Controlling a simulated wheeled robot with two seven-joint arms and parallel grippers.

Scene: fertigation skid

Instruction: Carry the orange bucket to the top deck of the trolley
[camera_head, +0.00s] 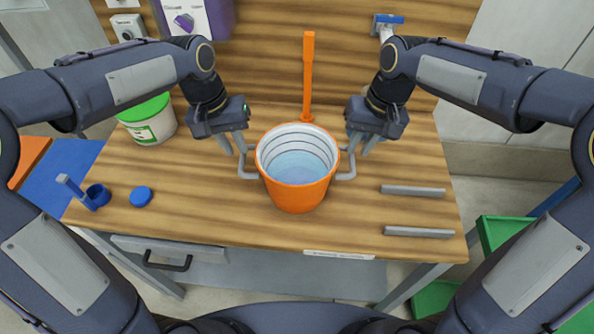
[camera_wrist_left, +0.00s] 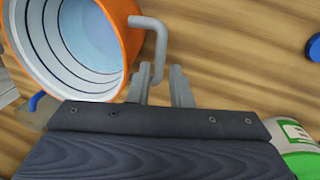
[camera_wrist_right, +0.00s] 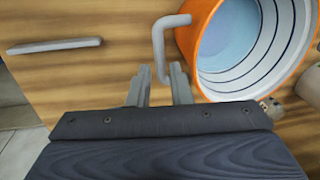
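The orange bucket (camera_head: 297,190) stands upright on the wooden bench and holds pale blue liquid. It has a grey handle on each side. My left gripper (camera_head: 234,146) is at the left handle (camera_head: 246,168); in the left wrist view its fingers (camera_wrist_left: 160,86) are apart, with the handle's end between them. My right gripper (camera_head: 360,146) is at the right handle (camera_head: 348,166); in the right wrist view its fingers (camera_wrist_right: 160,86) are apart around that handle's end. Neither gripper visibly clamps a handle. A green trolley (camera_head: 494,236) shows partly at the lower right, mostly behind my arm.
A white tub with a green lid (camera_head: 150,122), a blue cap (camera_head: 141,197) and a blue fitting (camera_head: 97,196) are on the left of the bench. An orange upright lever (camera_head: 308,80) rises behind the bucket. Two grey bars (camera_head: 413,190) lie to the right.

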